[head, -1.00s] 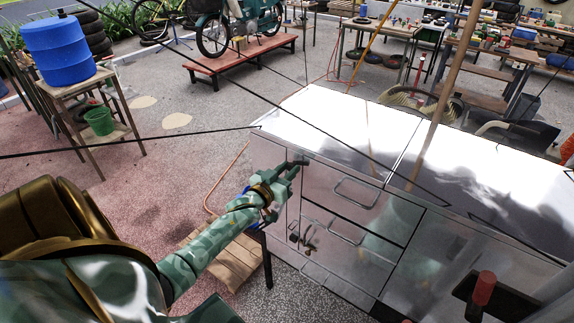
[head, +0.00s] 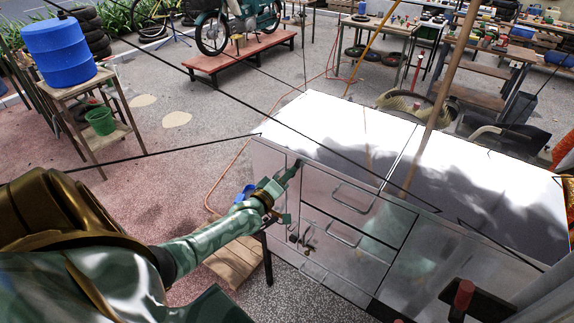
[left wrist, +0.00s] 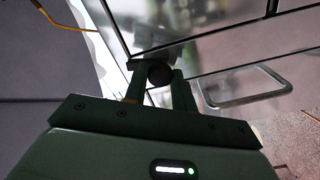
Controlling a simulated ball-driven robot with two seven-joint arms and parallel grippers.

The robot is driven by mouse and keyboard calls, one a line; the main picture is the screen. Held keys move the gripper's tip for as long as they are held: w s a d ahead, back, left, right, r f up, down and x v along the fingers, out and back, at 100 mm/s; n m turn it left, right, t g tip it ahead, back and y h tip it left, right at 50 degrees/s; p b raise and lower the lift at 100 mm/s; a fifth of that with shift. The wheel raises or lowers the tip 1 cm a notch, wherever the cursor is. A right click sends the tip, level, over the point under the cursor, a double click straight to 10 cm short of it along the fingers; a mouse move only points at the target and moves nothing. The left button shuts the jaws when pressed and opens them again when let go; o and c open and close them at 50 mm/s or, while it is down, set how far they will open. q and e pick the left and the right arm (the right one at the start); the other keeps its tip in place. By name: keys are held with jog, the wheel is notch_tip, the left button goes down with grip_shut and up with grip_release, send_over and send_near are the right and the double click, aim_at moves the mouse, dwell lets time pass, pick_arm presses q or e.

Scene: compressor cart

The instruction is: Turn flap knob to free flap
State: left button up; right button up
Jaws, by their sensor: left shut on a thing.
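The metal compressor cart (head: 340,235) stands at centre right, its drawer front facing me. My left gripper (head: 292,172) reaches to the upper left of that front, just under the top edge. In the left wrist view, the two fingers of the gripper (left wrist: 158,82) are closed around a small dark round knob (left wrist: 159,74), which I take for the flap knob. The knob sits against the metal front. In the head view the gripper hides the knob, and the flap's outline is hard to tell. My right gripper is not in view.
Bar handles (head: 352,198) stick out from the drawers right of my gripper; one shows close by in the wrist view (left wrist: 250,95). Small fittings (head: 303,238) sit lower on the front.

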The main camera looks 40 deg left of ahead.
pick_arm(q)
jog(key=shift+n, duration=1.5)
jog(key=o, duration=1)
jog(key=s, duration=0.5)
jog(key=s+d, duration=0.1)
jog(key=s, duration=0.5)
jog(key=s+p, duration=0.1)
jog(key=s, duration=0.4)
jog(key=shift+s+d, duration=0.15)
jog(key=shift+d, duration=0.25)
